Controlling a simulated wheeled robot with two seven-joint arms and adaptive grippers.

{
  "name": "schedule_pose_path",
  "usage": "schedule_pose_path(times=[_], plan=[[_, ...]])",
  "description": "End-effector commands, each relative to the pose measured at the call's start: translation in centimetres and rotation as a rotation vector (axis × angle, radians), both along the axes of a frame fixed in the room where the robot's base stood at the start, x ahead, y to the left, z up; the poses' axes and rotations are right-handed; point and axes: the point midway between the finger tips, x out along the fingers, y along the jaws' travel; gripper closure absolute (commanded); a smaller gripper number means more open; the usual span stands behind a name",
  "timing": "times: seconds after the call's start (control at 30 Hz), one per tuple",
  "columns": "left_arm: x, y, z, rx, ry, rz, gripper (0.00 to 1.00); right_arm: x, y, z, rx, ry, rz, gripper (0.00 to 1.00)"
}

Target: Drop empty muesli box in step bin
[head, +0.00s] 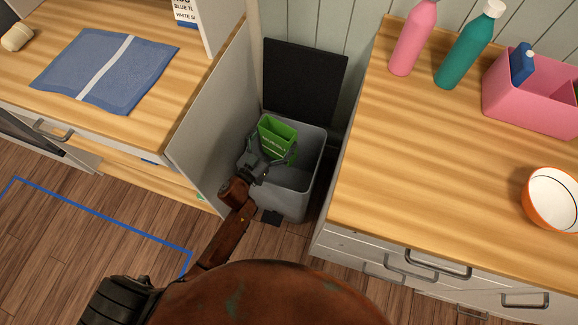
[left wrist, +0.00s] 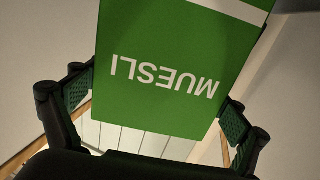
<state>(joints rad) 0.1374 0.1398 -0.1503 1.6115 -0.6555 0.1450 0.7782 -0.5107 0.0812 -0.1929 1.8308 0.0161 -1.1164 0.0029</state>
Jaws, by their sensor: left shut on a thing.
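The green muesli box (head: 276,137) is in my left gripper (head: 272,158), above the opening of the grey step bin (head: 297,205). The bin's dark lid (head: 304,80) stands open at the back. In the left wrist view the box (left wrist: 175,70) fills the middle, its MUESLI lettering upside down, with the fingers of my left gripper (left wrist: 153,108) on either side of it. The gripper is shut on the box. The lower part of the box is hidden behind the gripper in the head view. My right gripper is not in view.
The bin stands between a left counter with a blue cloth (head: 107,70) and a right counter (head: 420,150). The right counter holds a pink bottle (head: 413,38), a teal bottle (head: 468,47), a pink caddy (head: 530,98) and an orange bowl (head: 552,198). A grey panel (head: 213,120) borders the bin's left.

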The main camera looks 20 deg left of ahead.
Motion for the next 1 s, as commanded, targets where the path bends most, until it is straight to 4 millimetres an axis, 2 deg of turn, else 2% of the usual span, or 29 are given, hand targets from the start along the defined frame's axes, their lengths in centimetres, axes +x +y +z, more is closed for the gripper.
schedule_pose_path(times=[0.07, 0.1, 0.2, 0.57, 0.67, 1.0], plan=[[0.0, 0.0, 0.1, 0.0, -0.001, 0.0, 0.65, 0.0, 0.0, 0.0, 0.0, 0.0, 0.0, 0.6], [0.0, 0.0, 0.1, 0.0, -0.001, 0.0, 0.05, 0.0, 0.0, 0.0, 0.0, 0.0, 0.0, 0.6], [0.0, 0.0, 0.0, 0.0, -0.001, 0.0, 0.0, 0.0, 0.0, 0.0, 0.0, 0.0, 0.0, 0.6], [-0.6, 0.2, -0.1, -0.001, 0.001, 0.001, 0.0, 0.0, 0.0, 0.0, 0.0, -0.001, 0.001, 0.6], [-1.8, 0.6, -0.2, 0.0, 0.002, 0.001, 0.0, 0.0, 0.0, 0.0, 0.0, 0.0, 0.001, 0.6], [-8.5, 2.6, -0.3, -0.001, 0.003, 0.001, 0.0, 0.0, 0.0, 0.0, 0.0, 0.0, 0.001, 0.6]])
